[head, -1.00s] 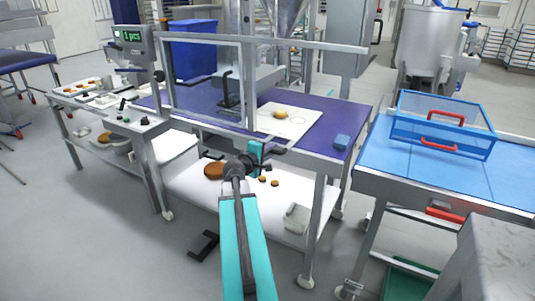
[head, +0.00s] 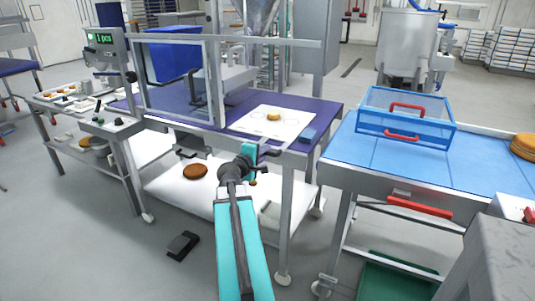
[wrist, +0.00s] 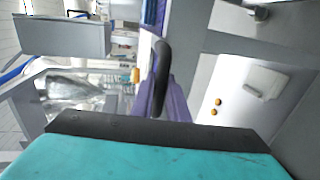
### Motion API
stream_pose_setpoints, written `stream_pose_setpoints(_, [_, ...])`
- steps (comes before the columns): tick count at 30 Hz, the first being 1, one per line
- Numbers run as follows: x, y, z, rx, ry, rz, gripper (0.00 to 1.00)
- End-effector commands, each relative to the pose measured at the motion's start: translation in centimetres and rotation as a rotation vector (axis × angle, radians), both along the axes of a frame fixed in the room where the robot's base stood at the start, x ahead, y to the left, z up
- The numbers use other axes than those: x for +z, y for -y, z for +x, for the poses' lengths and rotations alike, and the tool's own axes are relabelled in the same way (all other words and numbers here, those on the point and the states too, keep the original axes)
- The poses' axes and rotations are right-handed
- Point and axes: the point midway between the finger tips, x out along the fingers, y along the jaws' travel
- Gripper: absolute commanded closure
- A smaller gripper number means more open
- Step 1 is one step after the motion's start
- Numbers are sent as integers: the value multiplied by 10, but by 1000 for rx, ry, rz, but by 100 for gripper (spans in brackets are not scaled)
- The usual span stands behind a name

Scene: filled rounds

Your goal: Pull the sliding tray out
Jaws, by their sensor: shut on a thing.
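My gripper (head: 262,151) is in front of the purple table's front edge in the head view, above the lower white shelf. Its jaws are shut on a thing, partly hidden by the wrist. In the wrist view a dark curved bar (wrist: 160,80) stands upright at the middle, just beyond the dark edge of my gripper; it appears to be what I hold. I cannot tell what the bar is fixed to. No sliding tray is clearly recognisable. A red-handled front (head: 420,207) sits under the blue table at the right, apart from my gripper.
The purple table (head: 318,103) carries a white sheet with a bun (head: 273,116) and a metal guard frame. A blue clear crate (head: 405,118) stands on the blue table (head: 365,155). A grey block (head: 500,260) fills the lower right.

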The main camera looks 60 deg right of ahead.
Motion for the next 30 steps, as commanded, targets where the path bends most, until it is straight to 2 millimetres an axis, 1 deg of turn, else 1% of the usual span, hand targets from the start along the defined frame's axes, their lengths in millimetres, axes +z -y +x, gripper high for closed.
stream_pose_setpoints(1, [3,-1,0,3,0,-5,100])
stream_pose_setpoints(13, [1,0,-6,-8,-2,0,100])
stream_pose_setpoints(14, [1,0,-7,-8,-2,0,84])
stream_pose_setpoints(15, [0,0,-7,-9,-2,1,78])
stream_pose_setpoints(17, [0,0,-7,-9,-1,1,68])
stream_pose_setpoints(25, [-1,3,-8,-11,0,2,68])
stream_pose_setpoints(30, [0,0,-8,-9,0,1,68])
